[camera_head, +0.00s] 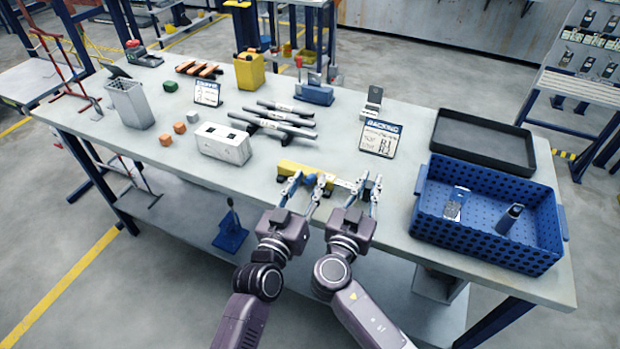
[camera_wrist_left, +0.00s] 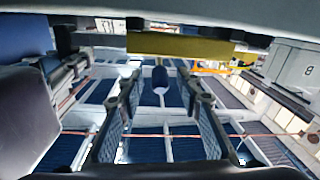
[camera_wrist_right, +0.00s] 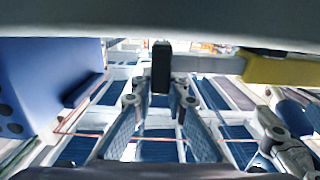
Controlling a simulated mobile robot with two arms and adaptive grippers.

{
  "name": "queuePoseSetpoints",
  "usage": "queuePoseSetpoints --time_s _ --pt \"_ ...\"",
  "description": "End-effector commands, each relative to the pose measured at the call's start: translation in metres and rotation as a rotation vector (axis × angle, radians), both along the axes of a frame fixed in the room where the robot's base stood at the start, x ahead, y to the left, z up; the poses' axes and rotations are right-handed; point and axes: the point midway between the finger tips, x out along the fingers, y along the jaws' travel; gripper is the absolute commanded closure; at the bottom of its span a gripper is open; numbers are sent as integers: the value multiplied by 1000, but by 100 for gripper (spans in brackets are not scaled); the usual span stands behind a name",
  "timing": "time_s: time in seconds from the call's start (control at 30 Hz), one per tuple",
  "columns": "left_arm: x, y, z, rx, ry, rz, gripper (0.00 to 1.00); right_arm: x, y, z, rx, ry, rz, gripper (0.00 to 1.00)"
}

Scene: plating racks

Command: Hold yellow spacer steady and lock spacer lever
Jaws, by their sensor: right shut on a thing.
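The yellow spacer (camera_head: 300,169) lies near the table's front edge, with a pale end section to the right. In the left wrist view it is a yellow bar (camera_wrist_left: 180,46) across the top. A dark blue knob (camera_wrist_left: 160,79), apparently the lever's end, stands between my left fingers. My left gripper (camera_head: 309,184) is open around the knob, with gaps on both sides. My right gripper (camera_head: 369,181) is at the spacer's right end, shut on a dark upright part (camera_wrist_right: 161,66) of it. The right wrist view shows the yellow bar (camera_wrist_right: 280,71) at the right; the lever's base is hidden.
A blue perforated crate (camera_head: 490,240) stands close on the right, with a black tray (camera_head: 482,140) behind it. The table's front left is clear.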

Motion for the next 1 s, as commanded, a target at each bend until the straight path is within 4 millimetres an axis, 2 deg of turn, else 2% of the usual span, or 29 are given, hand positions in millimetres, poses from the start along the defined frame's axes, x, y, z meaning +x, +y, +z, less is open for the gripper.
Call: queuePoseSetpoints --time_s 0.13,0.43,0.47,0.77,1.0 --pt "11 -4 0 -2 1 0 67 0 0 0 0 0 -1 100" --pt "13 -6 0 -1 2 0 67 0 0 0 0 0 -1 100" --pt "13 -6 0 -1 2 0 68 0 0 0 0 0 -1 100" --pt "13 -5 0 -1 1 -1 100 0 0 0 0 1 0 100" --pt "13 -6 -1 -4 -12 -2 100 0 0 0 0 1 0 100"
